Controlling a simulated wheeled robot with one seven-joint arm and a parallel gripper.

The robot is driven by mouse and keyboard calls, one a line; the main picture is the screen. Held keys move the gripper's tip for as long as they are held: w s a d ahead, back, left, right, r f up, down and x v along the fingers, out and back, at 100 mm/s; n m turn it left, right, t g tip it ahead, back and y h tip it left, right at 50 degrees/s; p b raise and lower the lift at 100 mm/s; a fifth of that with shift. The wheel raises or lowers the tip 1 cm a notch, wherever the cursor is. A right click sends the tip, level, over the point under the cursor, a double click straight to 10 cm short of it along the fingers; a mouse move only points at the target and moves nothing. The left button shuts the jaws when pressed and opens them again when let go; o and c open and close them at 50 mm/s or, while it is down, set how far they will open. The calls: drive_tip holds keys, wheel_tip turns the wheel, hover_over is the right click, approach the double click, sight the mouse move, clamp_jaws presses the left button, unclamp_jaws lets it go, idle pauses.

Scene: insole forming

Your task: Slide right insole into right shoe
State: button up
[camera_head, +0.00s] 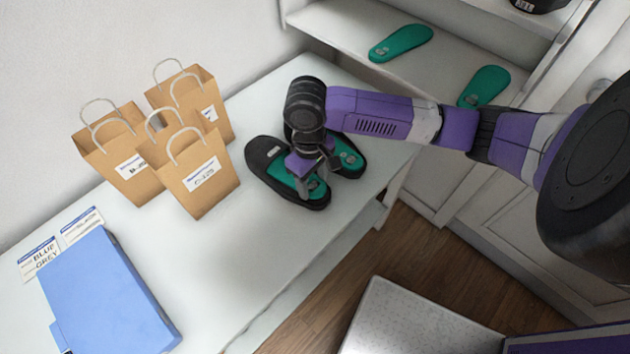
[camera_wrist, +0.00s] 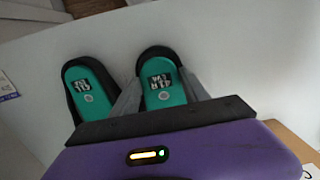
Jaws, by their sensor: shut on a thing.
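Two dark shoes stand side by side on the white table, the nearer one (camera_head: 262,158) beside the bags and the farther one (camera_head: 358,165) partly behind my gripper. My gripper (camera_head: 312,186) is low over the nearer shoe, shut on a green insole (camera_head: 316,188) that lies largely within that shoe's outline. In the wrist view this held insole (camera_wrist: 163,92) is between my two fingers, with a dark label and the black shoe edge around its end. A second green insole (camera_wrist: 88,92) sits in the other shoe. I cannot tell how deep the held insole sits.
Several brown paper bags (camera_head: 200,180) stand left of the shoes. A blue box (camera_head: 110,300) and label cards (camera_head: 40,260) lie at the lower left. Two more green insoles (camera_head: 400,42) (camera_head: 486,86) lie on a white shelf behind. The table's front edge is close to the shoes.

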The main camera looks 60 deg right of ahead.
drive_tip(key=o, duration=1.4)
drive_tip(key=shift+o, duration=0.2)
drive_tip(key=shift+w+r, duration=0.15)
drive_tip(key=shift+r, duration=1.8)
drive_tip(key=shift+w+r, duration=0.1)
drive_tip(key=shift+r, duration=1.85)
drive_tip(key=shift+d, duration=0.1)
